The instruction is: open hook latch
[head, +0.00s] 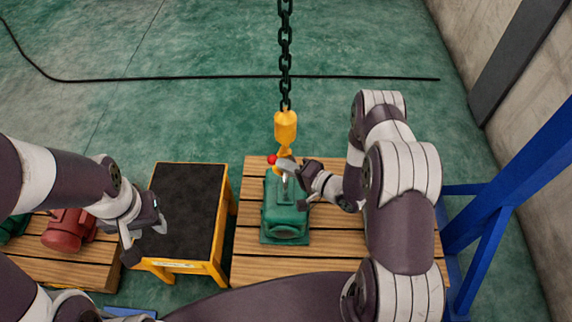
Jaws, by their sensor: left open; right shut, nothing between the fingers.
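A yellow hook block (286,130) hangs on a dark chain (285,50) over the green machine part (286,222). A red knob (272,159) shows at the left of the hook's lower end. The latch itself is too small to make out and is partly covered by my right gripper. My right gripper (287,168) is shut and empty, its fingertips right at the hook's lower part; I cannot tell whether they touch it. My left gripper (144,238) is open and empty, low at the left, by the near left corner of the black-topped table.
The green part stands on a wooden pallet (249,262). A yellow table with a black top (188,200) stands left of it. A red part (68,231) lies on another pallet (75,268) at far left. A blue frame (510,185) stands at right. A black cable (180,78) crosses the floor.

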